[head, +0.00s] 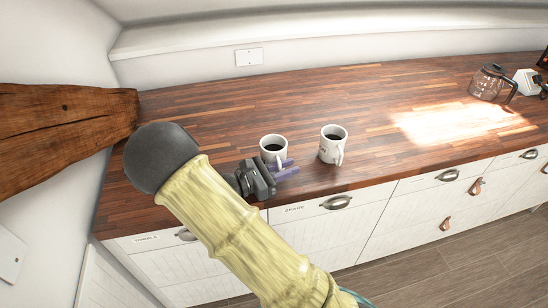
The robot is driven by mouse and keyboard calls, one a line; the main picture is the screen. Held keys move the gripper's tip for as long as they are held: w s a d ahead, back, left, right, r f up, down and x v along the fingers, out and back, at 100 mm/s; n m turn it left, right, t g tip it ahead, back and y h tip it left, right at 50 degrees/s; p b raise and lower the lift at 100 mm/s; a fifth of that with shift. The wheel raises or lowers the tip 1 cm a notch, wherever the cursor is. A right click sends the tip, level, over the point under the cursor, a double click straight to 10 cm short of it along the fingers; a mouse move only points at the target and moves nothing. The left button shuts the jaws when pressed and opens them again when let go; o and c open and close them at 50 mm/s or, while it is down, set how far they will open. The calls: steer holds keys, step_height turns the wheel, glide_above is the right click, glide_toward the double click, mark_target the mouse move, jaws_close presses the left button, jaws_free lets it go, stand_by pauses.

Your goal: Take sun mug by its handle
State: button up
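Two white mugs with dark liquid stand upright on the wooden counter in the head view. The left mug (272,143) is right by my gripper, with its handle toward me. The right mug (331,149) has small dark print on its side and its handle toward the front right. I see no clear sun picture on either, so I cannot tell which is the sun mug. My gripper (290,167) has purple fingers, which lie at the left mug's handle, low on its front side. The fingertips look slightly apart; whether they touch the handle is unclear.
The wooden counter (220,110) is clear behind the mugs. A glass coffee pot (487,83) stands at the far right beside a white appliance (527,82). A thick wooden beam (60,120) juts in at left. White drawers (335,228) run below the counter's front edge.

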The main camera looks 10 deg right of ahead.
jaws_close()
steer(key=shift+r, duration=0.2)
stand_by(0.4)
step_height(320, 180, up, 10)
steer(key=shift+f+p, duration=0.2)
steer(key=shift+p, duration=0.15)
stand_by(0.6)
stand_by(0.7)
